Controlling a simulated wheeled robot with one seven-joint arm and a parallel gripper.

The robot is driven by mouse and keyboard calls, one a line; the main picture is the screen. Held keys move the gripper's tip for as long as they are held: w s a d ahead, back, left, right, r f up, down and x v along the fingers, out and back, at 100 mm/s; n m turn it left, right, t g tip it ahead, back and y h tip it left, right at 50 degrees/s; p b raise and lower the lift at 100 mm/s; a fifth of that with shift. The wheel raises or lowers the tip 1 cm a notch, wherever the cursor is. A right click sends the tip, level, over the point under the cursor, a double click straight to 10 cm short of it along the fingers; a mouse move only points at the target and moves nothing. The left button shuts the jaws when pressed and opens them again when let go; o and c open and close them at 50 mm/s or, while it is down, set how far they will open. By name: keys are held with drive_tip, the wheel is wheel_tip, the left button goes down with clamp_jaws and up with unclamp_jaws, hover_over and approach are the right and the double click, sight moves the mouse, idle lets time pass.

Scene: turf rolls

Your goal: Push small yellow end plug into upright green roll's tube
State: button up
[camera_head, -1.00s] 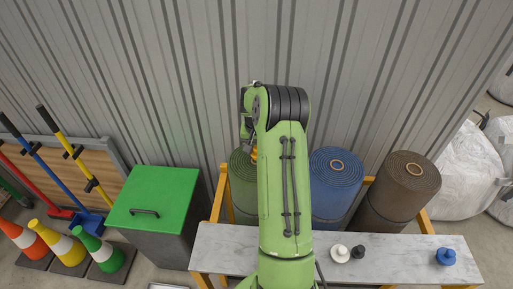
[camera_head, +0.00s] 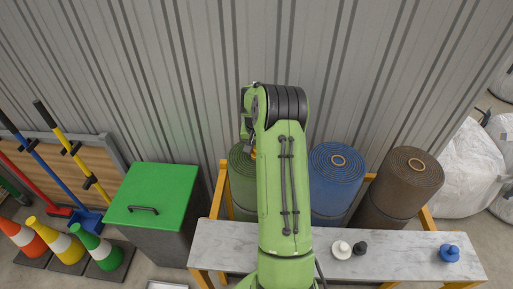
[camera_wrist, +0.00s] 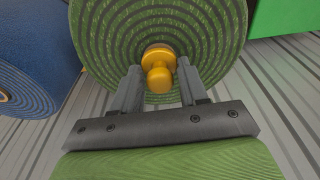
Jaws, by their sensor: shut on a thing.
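The upright green roll (camera_wrist: 105,42) fills the top middle of the wrist view, its spiral end facing me. In the head view the green roll (camera_head: 240,178) stands at the wall, partly hidden by my arm. The yellow end plug (camera_wrist: 158,64) is at the centre of the spiral, over the tube mouth, its flange at the roll and its knob toward me. My gripper (camera_wrist: 158,78) is shut on the plug, one finger on each side. How deep the plug sits in the tube I cannot tell. In the head view only a sliver of yellow shows beside my arm.
A blue roll (camera_head: 336,180) and a brown roll (camera_head: 405,182) stand to the right. A grey bench (camera_head: 400,262) in front holds a white plug (camera_head: 341,249), a black plug (camera_head: 361,248) and a blue plug (camera_head: 449,253). A green-lidded bin (camera_head: 155,195) stands left.

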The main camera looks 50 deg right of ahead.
drive_tip(key=shift+f, duration=0.25)
drive_tip(key=o, duration=1.1)
drive_tip(key=shift+o, duration=0.2)
drive_tip(key=shift+r, duration=0.1)
wheel_tip(320, 180, up, 16)
drive_tip(key=s+a+p, duration=0.1)
drive_tip(key=a, duration=0.1)
drive_tip(key=shift+s+f, duration=0.25)
